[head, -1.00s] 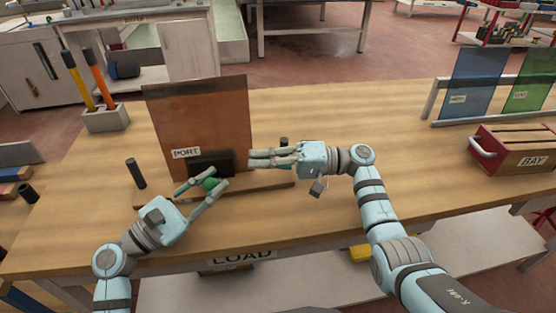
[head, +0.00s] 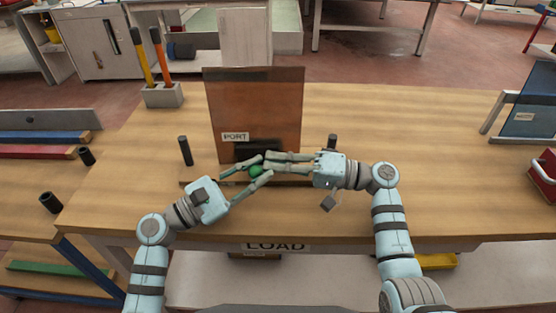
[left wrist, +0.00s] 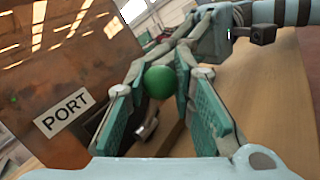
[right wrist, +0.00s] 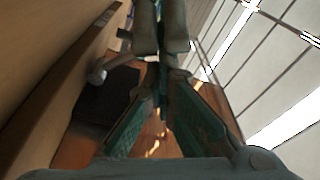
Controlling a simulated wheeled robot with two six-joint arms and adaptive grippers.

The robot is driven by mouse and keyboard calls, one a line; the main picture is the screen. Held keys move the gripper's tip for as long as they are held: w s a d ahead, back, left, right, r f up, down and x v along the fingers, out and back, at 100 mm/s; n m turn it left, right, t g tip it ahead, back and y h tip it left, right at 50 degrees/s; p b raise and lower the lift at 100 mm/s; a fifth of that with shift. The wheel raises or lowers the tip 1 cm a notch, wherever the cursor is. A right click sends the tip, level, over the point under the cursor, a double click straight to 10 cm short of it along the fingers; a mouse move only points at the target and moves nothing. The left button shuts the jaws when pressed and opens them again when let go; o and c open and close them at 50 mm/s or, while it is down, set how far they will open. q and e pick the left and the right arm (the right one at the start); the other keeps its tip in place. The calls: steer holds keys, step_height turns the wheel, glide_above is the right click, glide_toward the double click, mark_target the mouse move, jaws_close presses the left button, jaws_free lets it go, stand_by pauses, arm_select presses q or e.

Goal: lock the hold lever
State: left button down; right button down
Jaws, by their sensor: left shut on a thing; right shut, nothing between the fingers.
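The hold lever's round green knob (head: 255,170) is in front of the upright brown glass pane (head: 253,110) labelled PORT. My left gripper (head: 254,174) is shut on this knob; the left wrist view shows the green ball (left wrist: 160,82) between its two fingers. My right gripper (head: 268,162) is shut and empty, its fingertips close beside the knob and left fingers. I cannot tell whether they touch. A dark block (right wrist: 108,98) shows in the right wrist view near a small metal rod (right wrist: 97,76). The lever's arm is mostly hidden by my fingers.
Dark upright posts stand left (head: 185,150) and right (head: 332,142) of the pane. A grey holder (head: 162,95) with yellow and orange handles is behind left. A blue pane rack (head: 528,105) and red box (head: 545,175) are at right. The wooden bench (head: 400,130) is clear between.

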arm_select(q)
steer(key=c, duration=1.3)
jaws_free()
steer(key=shift+w+r, duration=0.2)
steer(key=shift+c, duration=0.2)
arm_select(e)
steer(key=shift+s+a+f, duration=0.1)
steer(key=shift+s+f, duration=0.1)
steer(key=shift+s, duration=0.15)
arm_select(q)
steer(key=shift+s, duration=0.1)
